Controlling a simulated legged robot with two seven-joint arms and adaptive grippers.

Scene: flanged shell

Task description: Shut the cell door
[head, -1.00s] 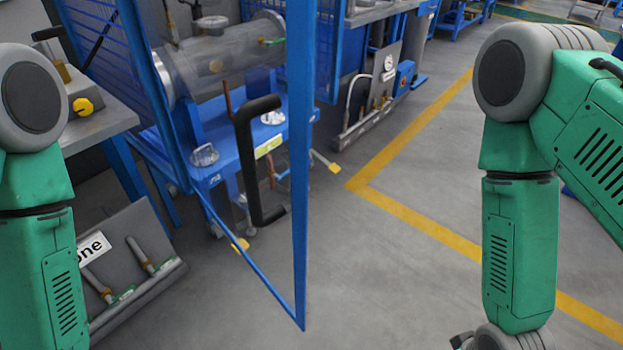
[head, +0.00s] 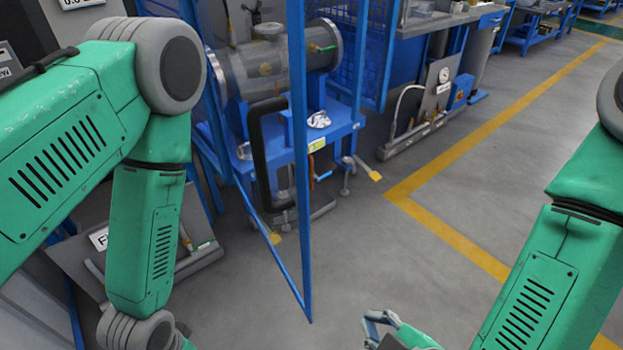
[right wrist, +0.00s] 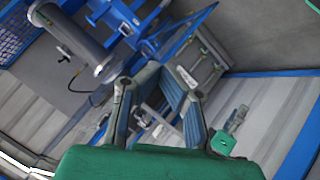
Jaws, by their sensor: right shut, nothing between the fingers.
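The cell door (head: 300,170) is a blue frame that stands open, its free upright edge toward me and its bottom rail running back to the left. A black bar handle (head: 259,160) is fixed on it near that edge. My right gripper (head: 380,322) is low in the head view, to the right of the door's lower corner and apart from it. It is shut and empty; its fingers also show in the right wrist view (right wrist: 163,90). My left arm reaches down at the left, but its gripper is out of view below the frame.
Behind the door, a grey flanged shell (head: 265,65) lies on a blue stand (head: 338,128). A grey plate with a gauge (head: 440,80) stands farther right. A tilted panel with fittings (head: 200,240) is near my left arm. The floor right of the door is clear, with yellow lines (head: 440,232).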

